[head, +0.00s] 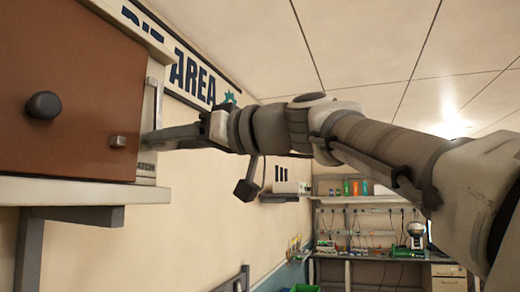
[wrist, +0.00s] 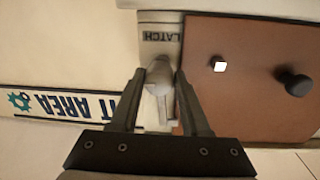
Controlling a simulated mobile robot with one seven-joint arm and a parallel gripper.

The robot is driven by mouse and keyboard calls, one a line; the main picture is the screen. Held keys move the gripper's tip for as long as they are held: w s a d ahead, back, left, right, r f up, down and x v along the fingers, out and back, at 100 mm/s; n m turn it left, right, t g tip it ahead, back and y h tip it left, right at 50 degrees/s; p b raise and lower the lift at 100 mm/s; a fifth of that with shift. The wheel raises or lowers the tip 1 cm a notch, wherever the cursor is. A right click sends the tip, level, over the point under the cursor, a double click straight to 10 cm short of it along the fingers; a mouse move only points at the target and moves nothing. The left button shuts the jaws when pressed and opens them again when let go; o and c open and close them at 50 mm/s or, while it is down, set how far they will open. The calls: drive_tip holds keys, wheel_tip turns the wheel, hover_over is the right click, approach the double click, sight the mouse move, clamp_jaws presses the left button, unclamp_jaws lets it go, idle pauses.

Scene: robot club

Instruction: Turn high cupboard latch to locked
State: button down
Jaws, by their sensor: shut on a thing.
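The high cupboard's brown door (head: 75,75) is at the left of the head view and at the right of the wrist view (wrist: 260,75). Beside it is a pale strip with a latch plate marked LATCH (wrist: 163,37). The grey latch handle (wrist: 158,76) stands out from this plate. My gripper (wrist: 158,80) is shut on the latch handle, one finger on each side. In the head view my gripper (head: 155,138) reaches the strip at the door's right edge and hides most of the handle. I cannot tell any lock mark.
A dark round knob (head: 44,105) and a small square block (head: 117,141) stick out from the door. A pale shelf (head: 60,191) with a grey bracket is under the cupboard. A workbench (head: 385,258) stands far back. Open room lies below my arm.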

drive_tip(key=n+b, duration=0.1)
drive_tip(key=b, duration=0.1)
drive_tip(key=n+b, duration=0.2)
drive_tip(key=shift+w+f, duration=0.1)
drive_tip(key=shift+f, duration=0.2)
drive_tip(key=n+b, duration=0.3)
drive_tip(key=n, duration=0.2)
drive_tip(key=shift+r+y, duration=0.1)
drive_tip(key=shift+y, duration=0.2)
drive_tip(key=n+b, duration=0.1)
drive_tip(key=n, duration=0.3)
drive_tip(key=n+g+b, duration=0.1)
drive_tip(key=n, duration=0.4)
drive_tip(key=shift+w+d+r+n, duration=0.1)
drive_tip(key=shift+r+n, duration=0.1)
drive_tip(key=shift+n, duration=0.1)
drive_tip(key=shift+c, duration=1.9)
unclamp_jaws()
